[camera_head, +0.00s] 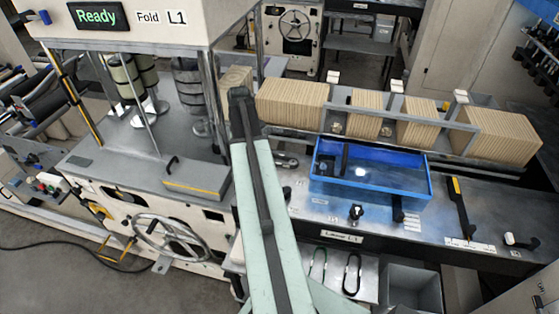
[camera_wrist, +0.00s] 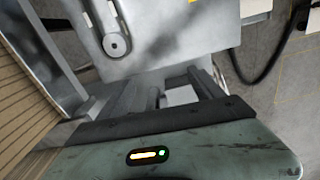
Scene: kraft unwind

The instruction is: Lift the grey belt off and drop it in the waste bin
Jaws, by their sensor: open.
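A grey belt (camera_head: 286,160) shows as a small rounded loop on the machine deck, just right of my arm in the head view. In the wrist view what looks like the same belt (camera_wrist: 108,28) runs around a round pulley end at the upper left. In the head view the gripper itself is hidden behind my arm. A grey open-topped bin (camera_head: 411,288), probably the waste bin, stands at the lower right.
A blue tray (camera_head: 400,188) sits on the deck right of the belt. Stacks of kraft sheets (camera_head: 290,103) stand behind it. A green loop (camera_head: 318,262) and a black loop (camera_head: 352,272) lie on the front ledge. A handwheel (camera_head: 171,241) projects at left.

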